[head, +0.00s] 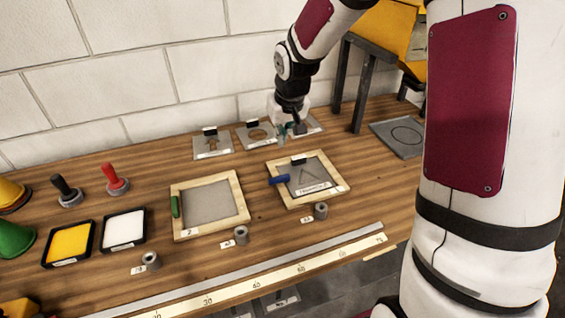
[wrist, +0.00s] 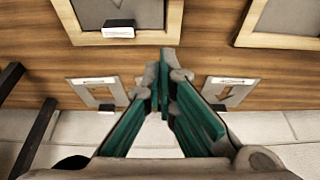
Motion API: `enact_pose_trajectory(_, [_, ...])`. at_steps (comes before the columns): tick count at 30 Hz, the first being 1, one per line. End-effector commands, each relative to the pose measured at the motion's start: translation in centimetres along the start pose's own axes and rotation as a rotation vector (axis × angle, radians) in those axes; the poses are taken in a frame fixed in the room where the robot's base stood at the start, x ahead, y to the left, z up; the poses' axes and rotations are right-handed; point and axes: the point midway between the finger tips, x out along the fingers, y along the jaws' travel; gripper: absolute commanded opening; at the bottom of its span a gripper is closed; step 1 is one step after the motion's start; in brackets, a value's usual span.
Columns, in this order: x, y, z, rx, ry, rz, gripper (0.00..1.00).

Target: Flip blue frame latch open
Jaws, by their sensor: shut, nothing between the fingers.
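The blue latch (head: 280,180) lies at the left side of a wooden frame (head: 339,186), reaching partly over its edge. This frame holds a grey screen with a stencil plate on it and lies on the workbench. My gripper (head: 283,136) is behind the frame, near the wall, above the bench and apart from the latch. In the wrist view my gripper's green fingers (wrist: 164,62) come together at the tips with nothing between them. The frame's edge (wrist: 125,46) shows at the top left of that view. The blue latch is not visible there.
A second wooden frame (head: 240,196) with a green latch (head: 175,207) lies to the left. Several stencil plates (head: 213,146) lie along the wall. Grey cylinders (head: 241,235) stand in front of the frames. A yellow pad (head: 70,243) and a white pad (head: 124,229) lie left.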

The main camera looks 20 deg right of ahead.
Motion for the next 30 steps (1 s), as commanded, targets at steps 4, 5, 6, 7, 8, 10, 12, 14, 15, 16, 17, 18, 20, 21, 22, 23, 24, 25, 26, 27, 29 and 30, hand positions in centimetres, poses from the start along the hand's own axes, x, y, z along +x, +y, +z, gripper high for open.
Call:
enact_pose_trajectory(4, [0.5,0.0,0.1,0.0,-0.002,0.0,0.0])
enact_pose_trajectory(5, [0.8,0.0,0.1,0.001,-0.003,0.0,0.0])
enact_pose_trajectory(6, [1.3,0.0,0.1,0.001,-0.003,-0.001,0.0])
enact_pose_trajectory(7, [1.7,0.0,0.1,0.0,-0.003,-0.001,0.0])
enact_pose_trajectory(8, [2.1,0.0,0.1,-0.001,-0.004,0.0,0.0])
enact_pose_trajectory(10, [3.4,-0.1,0.1,0.0,-0.004,-0.001,0.0])
enact_pose_trajectory(12, [4.8,-0.1,0.1,-0.002,-0.005,-0.001,0.0])
enact_pose_trajectory(14, [6.0,-0.1,0.1,-0.001,-0.005,-0.001,0.0])
enact_pose_trajectory(15, [6.8,-0.1,0.1,-0.001,-0.004,-0.001,0.0])
enact_pose_trajectory(16, [7.3,-0.1,0.1,-0.002,-0.004,-0.001,0.0])
enact_pose_trajectory(17, [7.9,-0.1,0.1,-0.002,-0.005,0.0,0.0])
enact_pose_trajectory(18, [8.7,-0.1,0.1,-0.001,-0.004,-0.001,0.0])
enact_pose_trajectory(20, [9.8,-0.1,0.2,-0.001,-0.005,-0.001,0.0])
enact_pose_trajectory(21, [10.5,-0.1,0.1,-0.002,-0.003,0.0,0.0])
enact_pose_trajectory(22, [9.7,0.0,0.8,-0.002,-0.003,0.001,0.0])
enact_pose_trajectory(23, [9.4,0.0,1.3,-0.001,-0.002,0.001,0.0])
enact_pose_trajectory(24, [9.2,0.0,1.9,0.0,-0.001,0.0,0.0])
enact_pose_trajectory(25, [9.0,0.0,2.2,0.0,-0.001,0.0,0.0])
enact_pose_trajectory(26, [8.9,0.0,2.5,-0.001,-0.001,0.0,0.0])
enact_pose_trajectory(27, [8.8,0.0,2.9,-0.001,-0.001,0.0,0.0])
enact_pose_trajectory(29, [8.7,0.0,3.3,-0.001,0.0,0.0,0.0])
enact_pose_trajectory(30, [8.7,0.0,3.5,-0.001,0.0,0.0,0.0])
